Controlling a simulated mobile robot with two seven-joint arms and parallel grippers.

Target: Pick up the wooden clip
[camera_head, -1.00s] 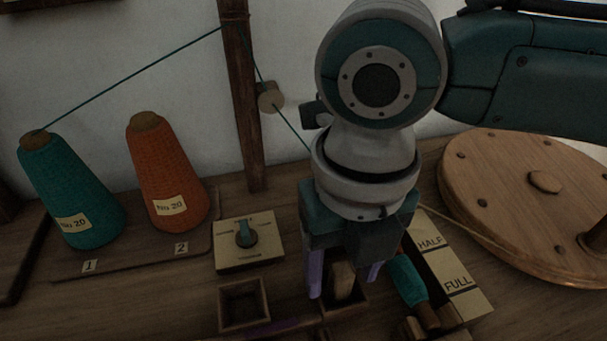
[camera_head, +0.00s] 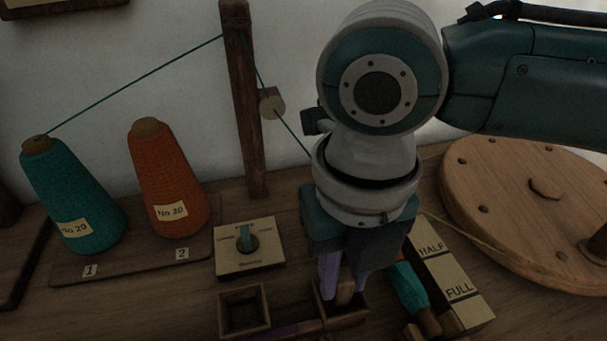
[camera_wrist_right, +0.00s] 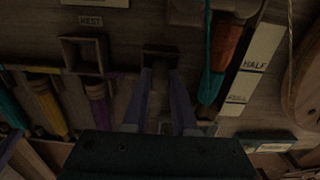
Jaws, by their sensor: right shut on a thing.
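The wooden clip (camera_head: 345,292) is a small pale brown piece standing in the right-hand small wooden box (camera_head: 360,309). My right gripper (camera_head: 342,288) points down into this box, and its purple fingers are shut on the clip. The fingers hide part of the clip. In the right wrist view the two fingers (camera_wrist_right: 160,78) reach toward the dark box, and the clip is too dark there to make out.
An empty wooden box (camera_head: 243,309) stands just left of the clip's box. A dial plate (camera_head: 249,249) lies behind it. A teal-wound bobbin (camera_head: 409,288) and a HALF/FULL gauge (camera_head: 450,275) lie to the right. Two thread cones stand left, teal (camera_head: 78,200) and orange (camera_head: 168,180).

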